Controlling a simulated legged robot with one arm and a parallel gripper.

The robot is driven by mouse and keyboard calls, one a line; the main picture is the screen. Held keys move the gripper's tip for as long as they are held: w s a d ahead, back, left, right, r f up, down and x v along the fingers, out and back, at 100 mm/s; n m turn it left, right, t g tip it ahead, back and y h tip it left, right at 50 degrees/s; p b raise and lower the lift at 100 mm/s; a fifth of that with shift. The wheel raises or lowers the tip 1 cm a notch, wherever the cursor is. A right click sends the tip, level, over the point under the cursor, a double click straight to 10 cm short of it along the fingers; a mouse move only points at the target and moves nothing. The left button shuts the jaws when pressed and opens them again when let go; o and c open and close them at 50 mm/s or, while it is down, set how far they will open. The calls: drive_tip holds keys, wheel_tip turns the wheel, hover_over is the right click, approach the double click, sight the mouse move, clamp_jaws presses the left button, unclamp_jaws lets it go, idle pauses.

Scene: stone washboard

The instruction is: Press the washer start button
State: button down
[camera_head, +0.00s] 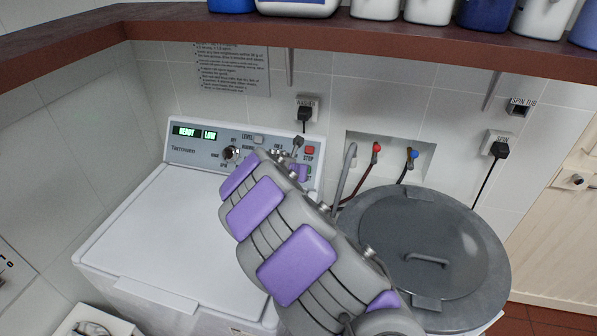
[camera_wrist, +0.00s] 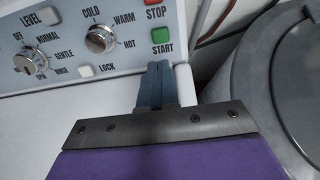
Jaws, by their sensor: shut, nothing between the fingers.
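The washer (camera_head: 165,240) is white with a grey control panel (camera_head: 205,150) at its back. Its display reads READY and LOW. The green START button (camera_wrist: 160,35) is at the panel's right end in the wrist view, below the red STOP button (camera_wrist: 155,12). STOP also shows in the head view (camera_head: 309,150); START is partly hidden there by my arm. My gripper (camera_wrist: 155,68) is shut and empty, its blue-grey fingertips just below START in the wrist picture. Whether they touch the panel I cannot tell.
A temperature knob (camera_wrist: 101,38), a cycle knob (camera_wrist: 31,61) and a LOCK button (camera_wrist: 86,71) sit left of START. A round grey spin tub (camera_head: 430,245) stands right of the washer. A brown shelf (camera_head: 400,40) with bottles runs above.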

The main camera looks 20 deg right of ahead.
drive_tip(key=b+x, duration=0.3)
drive_tip(key=x, duration=0.8)
drive_tip(key=shift+s+a+f, duration=0.1)
drive_tip(key=shift+s, duration=0.05)
drive_tip(key=shift+w+d+f+b, duration=0.3)
drive_tip(key=shift+w+b, duration=0.1)
drive_tip(key=shift+w, duration=0.1)
drive_tip(key=shift+w+d, duration=0.1)
drive_tip(key=shift+w+d+f+p, duration=0.2)
drive_tip(key=shift+w+f+p, duration=0.2)
drive_tip(key=shift+p, duration=0.15)
